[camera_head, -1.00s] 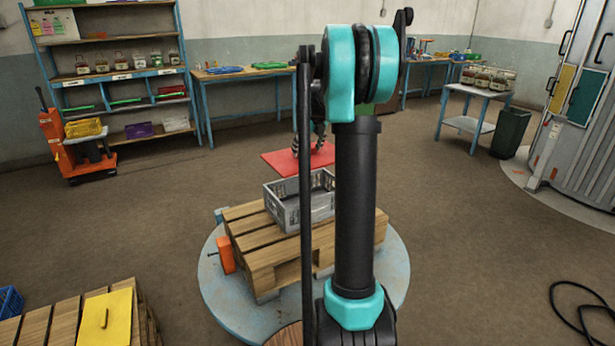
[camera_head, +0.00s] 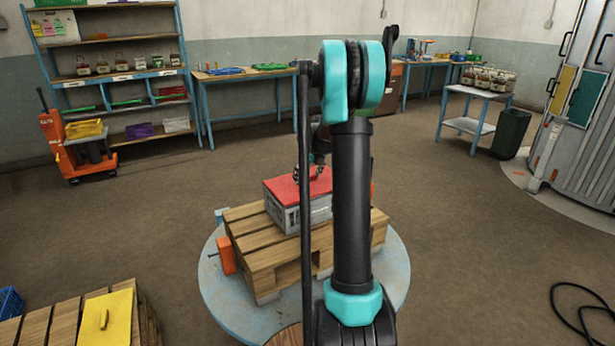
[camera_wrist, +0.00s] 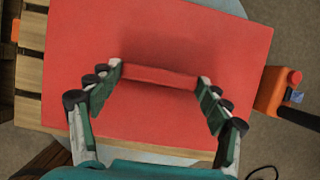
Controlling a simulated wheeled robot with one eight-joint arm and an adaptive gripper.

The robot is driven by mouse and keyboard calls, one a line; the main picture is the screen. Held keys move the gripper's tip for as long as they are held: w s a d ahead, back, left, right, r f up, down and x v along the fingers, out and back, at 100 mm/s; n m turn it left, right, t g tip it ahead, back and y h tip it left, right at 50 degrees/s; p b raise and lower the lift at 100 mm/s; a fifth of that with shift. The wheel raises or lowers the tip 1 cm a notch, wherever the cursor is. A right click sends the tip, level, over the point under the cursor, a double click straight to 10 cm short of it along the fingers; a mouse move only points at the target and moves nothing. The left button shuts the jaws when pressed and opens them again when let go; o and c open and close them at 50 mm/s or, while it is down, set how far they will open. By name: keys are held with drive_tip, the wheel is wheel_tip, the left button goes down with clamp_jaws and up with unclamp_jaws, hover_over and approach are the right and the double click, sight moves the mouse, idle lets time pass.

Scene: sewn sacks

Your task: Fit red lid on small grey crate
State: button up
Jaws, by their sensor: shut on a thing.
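The red lid (camera_head: 285,188) lies over the top of the small grey crate (camera_head: 286,217), which stands on a wooden pallet (camera_head: 245,240). From the head view the lid looks level and close to the rim; my arm covers its right part, so I cannot tell whether every edge is seated. In the wrist view the lid (camera_wrist: 90,40) fills most of the picture and hides the crate. My gripper (camera_wrist: 160,75) is shut on the lid's raised handle, a finger at each end. In the head view my gripper (camera_head: 310,175) is partly hidden behind my arm.
The pallet rests on a round blue-grey platform (camera_head: 220,290). An orange post (camera_head: 226,256) stands at its left. A yellow lid (camera_head: 106,318) lies on another pallet at lower left. A black cable (camera_head: 570,310) lies on the floor at right.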

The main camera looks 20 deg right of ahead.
drive_tip(key=shift+f, duration=0.45)
drive_tip(key=o, duration=1.3)
drive_tip(key=shift+f, duration=0.1)
drive_tip(key=v, duration=1.3)
drive_tip(key=s+a+f+n, duration=0.5)
drive_tip(key=s+n, duration=0.6)
drive_tip(key=s, duration=0.1)
drive_tip(key=s+a+f+n, duration=0.5)
drive_tip(key=s+n, duration=0.6)
drive_tip(key=s+a+f+n+h, duration=0.1)
drive_tip(key=s+a+f+n, duration=0.4)
drive_tip(key=s+n, duration=0.6)
drive_tip(key=shift+s+f, duration=0.35)
drive_tip(key=shift+s, duration=0.45)
